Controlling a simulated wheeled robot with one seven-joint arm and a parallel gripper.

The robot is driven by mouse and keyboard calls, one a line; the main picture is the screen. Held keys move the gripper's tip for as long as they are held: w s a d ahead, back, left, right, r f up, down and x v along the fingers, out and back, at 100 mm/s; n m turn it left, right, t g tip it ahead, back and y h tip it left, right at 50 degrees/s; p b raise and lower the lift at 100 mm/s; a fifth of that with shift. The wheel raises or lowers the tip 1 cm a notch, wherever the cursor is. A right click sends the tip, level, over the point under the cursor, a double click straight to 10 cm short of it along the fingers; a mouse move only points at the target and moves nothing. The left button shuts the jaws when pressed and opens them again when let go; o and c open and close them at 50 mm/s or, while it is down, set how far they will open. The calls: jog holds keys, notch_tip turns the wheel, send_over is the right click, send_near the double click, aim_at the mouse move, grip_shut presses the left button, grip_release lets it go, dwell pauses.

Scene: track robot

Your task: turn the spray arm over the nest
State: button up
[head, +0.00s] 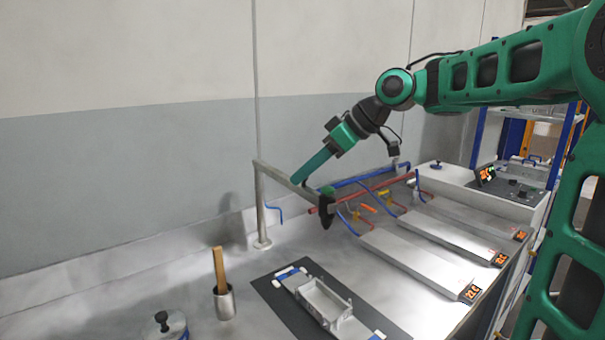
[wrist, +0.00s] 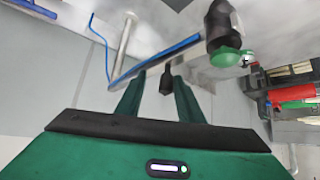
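The spray arm is a pale metal bar (head: 284,178) on an upright post (head: 262,215), with a dark head (head: 327,213) and a green part at its right end. The wrist view shows the bar with blue along it (wrist: 175,50) and the dark head (wrist: 220,25). My gripper (head: 299,183) reaches down to the bar. Its two green fingers (wrist: 159,76) are apart, with a small black knob (wrist: 167,80) between them, closer to the right finger. Contact cannot be told. The nest (head: 323,300), a grey open frame, lies on the dark mat (head: 283,313), nearer the camera than the spray head.
A metal cup (head: 225,303) with a wooden handle and a black-knobbed pot (head: 168,328) stand at the front left. Several blue and red pipes (head: 372,182) and pale ramps (head: 420,262) with orange displays lie to the right. The wall is behind.

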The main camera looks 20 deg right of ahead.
jog(key=shift+s+a, duration=0.1)
jog(key=shift+a, duration=0.1)
jog(key=v, duration=1)
jog(key=shift+d+r, duration=0.2)
jog(key=shift+d, duration=0.1)
jog(key=shift+s, duration=0.1)
jog(key=s+d+f+m+h, duration=0.1)
jog(key=s+d+f+m, duration=0.2)
jog(key=f, duration=0.3)
jog(key=s+d+f+m+g+h, duration=0.1)
jog(key=s+d+f+m+h, duration=0.15)
jog(key=f+m, duration=0.2)
jog(key=s+d+f+m+h, duration=0.1)
jog(key=s+d+f+m, duration=0.25)
jog(key=f, duration=0.25)
jog(key=s+d+f+m+g+h, duration=0.1)
jog(key=s+d+f+m+g, duration=0.1)
jog(key=s+f, duration=0.4)
jog(key=s+d+f+m+g+h, duration=0.1)
jog(key=s+f, duration=0.5)
jog(key=s, duration=0.7)
jog(key=d+m+g, duration=0.1)
jog(key=m, duration=0.1)
jog(key=shift+s+f+m+g, duration=0.3)
jog(key=shift+g, duration=0.1)
